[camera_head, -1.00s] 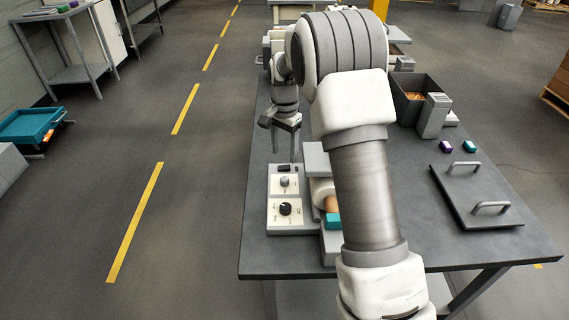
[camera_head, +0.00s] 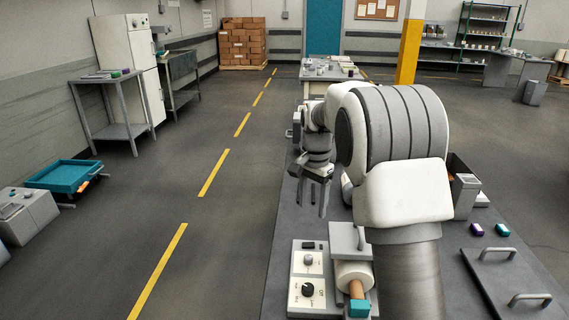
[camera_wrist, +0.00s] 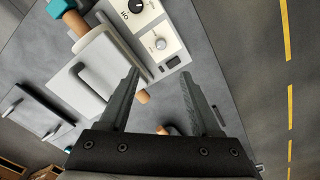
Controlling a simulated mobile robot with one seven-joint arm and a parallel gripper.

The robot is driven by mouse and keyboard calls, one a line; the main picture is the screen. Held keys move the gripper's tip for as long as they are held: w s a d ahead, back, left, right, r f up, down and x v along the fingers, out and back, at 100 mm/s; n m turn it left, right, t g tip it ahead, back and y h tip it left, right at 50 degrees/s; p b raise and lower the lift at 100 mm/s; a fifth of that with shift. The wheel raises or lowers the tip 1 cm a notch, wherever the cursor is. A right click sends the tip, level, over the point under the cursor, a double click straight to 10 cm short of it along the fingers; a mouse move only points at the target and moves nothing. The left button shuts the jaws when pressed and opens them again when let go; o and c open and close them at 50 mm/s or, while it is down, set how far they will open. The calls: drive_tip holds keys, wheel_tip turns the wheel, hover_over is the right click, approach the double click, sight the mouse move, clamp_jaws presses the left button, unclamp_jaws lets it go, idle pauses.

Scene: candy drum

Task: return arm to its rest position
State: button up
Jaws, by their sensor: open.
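My gripper (camera_head: 323,196) hangs above the left part of the dark workbench (camera_head: 281,240), fingers pointing down. In the wrist view my gripper (camera_wrist: 160,95) is open, with nothing between its fingers. Below it stands a machine with a white control panel (camera_head: 307,272) bearing two knobs, and a pale roller or drum (camera_head: 354,274) with a teal-ended part (camera_head: 359,308). The panel (camera_wrist: 152,32) and a grey handled cover (camera_wrist: 97,80) also show in the wrist view. My arm hides much of the bench's middle.
A grey lid with two handles (camera_head: 505,285) lies on the bench's right side. Small purple (camera_head: 477,229) and teal (camera_head: 503,230) pieces and a dark bin (camera_head: 459,168) are behind it. A teal tray (camera_head: 65,176) stands far left.

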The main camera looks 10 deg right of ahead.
drive_tip(key=s+r+n+t+p, duration=0.3)
drive_tip(key=s+r+n, duration=0.1)
drive_tip(key=s+r, duration=1.1)
drive_tip(key=s+r+n+t+p, duration=0.1)
drive_tip(key=s+n, duration=0.5)
drive_tip(key=s, duration=1.1)
drive_tip(key=shift+s+a+r+t+p, duration=0.25)
drive_tip(key=shift+t+p, duration=0.45)
drive_tip(key=shift+p, duration=0.5)
